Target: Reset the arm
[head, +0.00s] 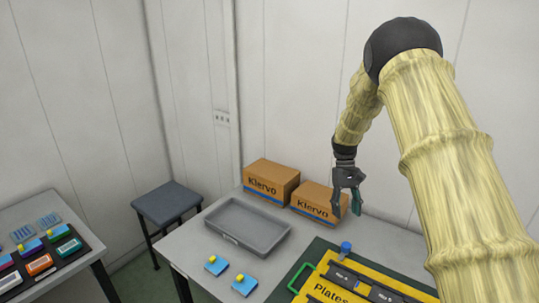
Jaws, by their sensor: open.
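My arm reaches in from the right of the head view, raised high and bent at the elbow. My gripper (347,213) hangs from it, fingers pointing down, in front of a cardboard box. It is open and I see nothing between its fingers. Below and in front of it, a yellow tray marked "Plates" (328,291) lies on a dark green mat (287,280). A small blue bottle-like item (346,247) stands at the yellow tray's far edge. Whether the gripper is above the table's middle or nearer the back is hard to tell.
Two Klervo boxes, the left (271,178) and right (316,203), stand at the table's back. A stool (167,203) and a side table (40,213) stand further left.

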